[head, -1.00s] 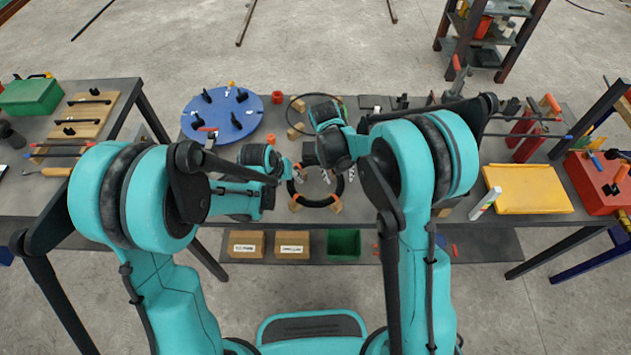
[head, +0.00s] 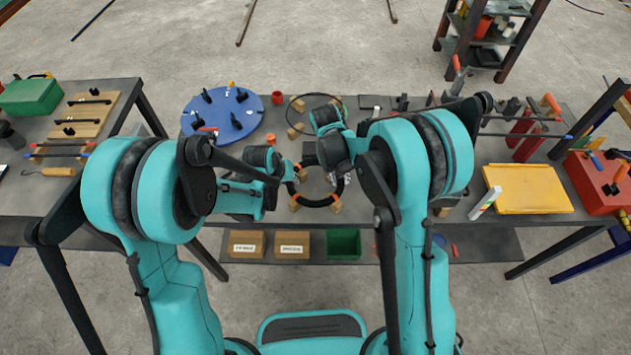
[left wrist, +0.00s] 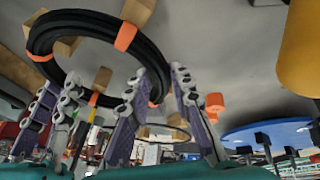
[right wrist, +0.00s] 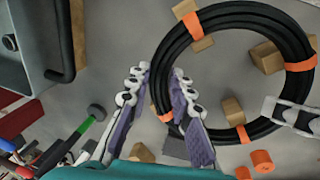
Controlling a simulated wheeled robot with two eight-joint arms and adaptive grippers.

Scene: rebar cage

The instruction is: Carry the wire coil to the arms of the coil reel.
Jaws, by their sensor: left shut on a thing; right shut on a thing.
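The wire coil (head: 316,205) is a black ring with orange bands, lying level over small wooden blocks on the middle table. My left gripper (head: 296,174) is shut on its left side; in the left wrist view the fingers (left wrist: 158,82) straddle the strand. My right gripper (head: 341,174) is shut on its right side; in the right wrist view the fingers (right wrist: 162,78) are on either side of the strand. Whether the coil touches the blocks is unclear. The coil reel (head: 218,106), a blue disc with upright black arms, stands at the table's back left.
Wooden blocks (right wrist: 267,57) surround the coil. A thin dark hoop (head: 326,97) and a red-orange cup (head: 277,97) are behind it. A yellow tray (head: 528,190) and red box (head: 600,180) are at right.

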